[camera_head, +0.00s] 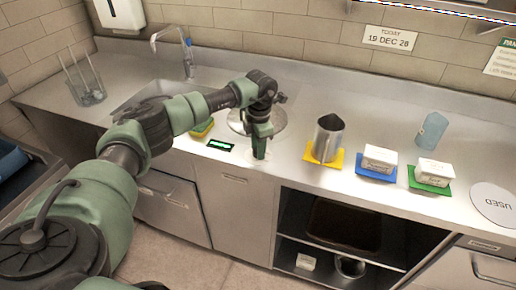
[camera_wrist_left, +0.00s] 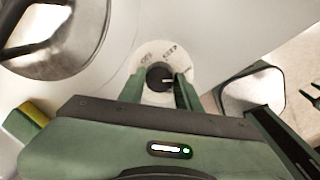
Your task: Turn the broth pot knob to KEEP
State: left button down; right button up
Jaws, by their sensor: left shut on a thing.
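The black knob (camera_wrist_left: 160,77) sits on a pale round dial plate (camera_wrist_left: 152,52) in the left wrist view. Printed words ring the plate; they are small and seen at an angle, and I cannot read them with certainty. A light pointer line on the knob points to the right in that view. My left gripper (camera_wrist_left: 161,88) is shut on the knob, one green finger on each side. In the head view my left gripper (camera_head: 259,153) points down at the counter's front, and hides the knob. The broth pot's round metal lid (camera_head: 268,117) is behind it.
A yellow-green sponge (camera_head: 203,128) and a small black display (camera_head: 220,145) lie left of the gripper. To the right stand a metal jug (camera_head: 326,138) on a yellow mat and white tubs (camera_head: 380,158) on blue and green mats. A sink (camera_head: 150,92) is at left.

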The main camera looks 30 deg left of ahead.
pick_arm(q)
jog(key=n, duration=0.6)
jog(key=shift+d+f, duration=0.1)
jog(key=n, duration=0.7)
jog(key=shift+g, duration=0.4)
jog(key=c, duration=1)
grip_release()
jog(key=shift+w, duration=0.1)
notch_tip(320, 180, up, 8)
jog(key=shift+w+d+f+b, duration=0.1)
jog(key=shift+w+d+b, duration=0.05)
jog(key=shift+b, duration=0.55)
